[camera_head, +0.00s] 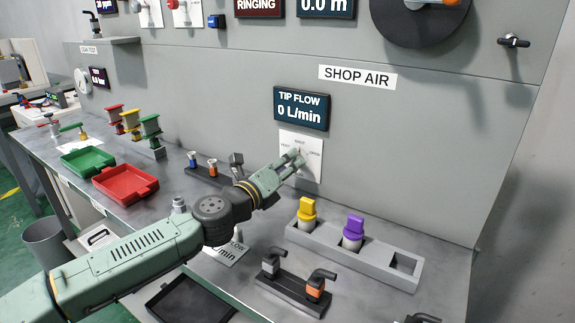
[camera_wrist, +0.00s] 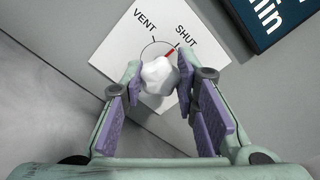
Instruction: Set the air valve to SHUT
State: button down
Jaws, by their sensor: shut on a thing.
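The air valve is a white lobed knob (camera_wrist: 159,77) with a red pointer, on a white label plate (camera_wrist: 112,48) marked VENT and SHUT in the wrist view. The red pointer (camera_wrist: 169,54) lines up with, or very nearly with, the tick by SHUT. In the head view the plate (camera_head: 312,170) is on the grey wall panel under the flow display, with the knob largely hidden by my gripper (camera_head: 296,158). My gripper is shut on the knob, one finger on each side.
The TIP FLOW display (camera_head: 301,108) above the plate reads 0 L/min. Below stand a grey rack (camera_head: 375,258) with yellow and purple plugs and a dark holder (camera_head: 290,290) with elbow fittings. Red (camera_head: 125,183) and green (camera_head: 88,162) trays lie left.

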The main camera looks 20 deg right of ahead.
dwell(0.4)
jog(key=c, duration=1.2)
grip_release()
jog(key=shift+c, duration=0.2)
jog(key=v, duration=1.2)
